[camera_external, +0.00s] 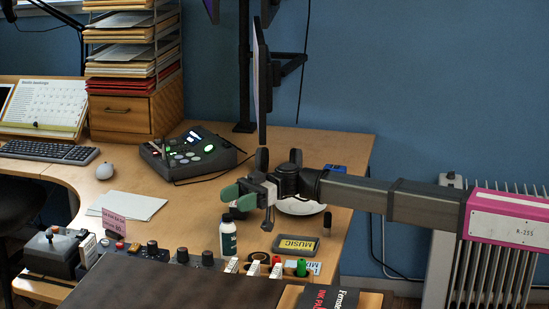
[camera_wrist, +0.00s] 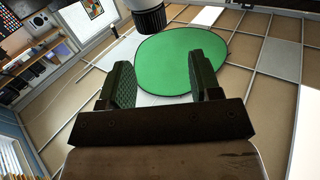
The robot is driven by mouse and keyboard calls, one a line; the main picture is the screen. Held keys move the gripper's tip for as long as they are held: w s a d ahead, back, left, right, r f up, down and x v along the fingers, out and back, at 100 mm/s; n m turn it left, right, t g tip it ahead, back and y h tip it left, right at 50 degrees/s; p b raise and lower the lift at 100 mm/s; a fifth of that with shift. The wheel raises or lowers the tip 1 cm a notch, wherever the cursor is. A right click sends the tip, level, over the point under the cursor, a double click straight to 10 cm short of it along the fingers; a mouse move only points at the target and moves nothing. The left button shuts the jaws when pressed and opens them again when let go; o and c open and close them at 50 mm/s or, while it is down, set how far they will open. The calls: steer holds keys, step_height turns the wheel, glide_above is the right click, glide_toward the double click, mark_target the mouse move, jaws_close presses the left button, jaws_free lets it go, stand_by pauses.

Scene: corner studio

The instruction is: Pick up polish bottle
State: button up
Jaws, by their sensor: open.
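The polish bottle is probably the small white bottle (camera_external: 228,238) with a dark cap and dark green label. It stands upright on the desk in the external view. My gripper (camera_external: 250,208) is above the desk, close to the bottle's upper right in that picture. It appears apart from the bottle, though the depth between them is hard to tell. In the wrist view my gripper (camera_wrist: 163,85) shows two fingers spread wide with nothing between them. I cannot make out the bottle in the wrist view.
A grey tray with a yellow MUSIC label (camera_external: 297,246), a white plate (camera_external: 300,207) and a control strip with knobs (camera_external: 182,256) are close by. A mixer (camera_external: 190,152) and monitor (camera_external: 262,80) stand behind. A large green disc (camera_wrist: 182,62) shows in the wrist view.

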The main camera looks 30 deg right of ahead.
mark_target(230, 215)
steer(key=shift+f, duration=2)
steer(key=a, duration=0.5)
steer(key=shift+s+r, duration=0.15)
steer(key=shift+s, duration=0.25)
steer(key=shift+d, duration=0.1)
jaws_close()
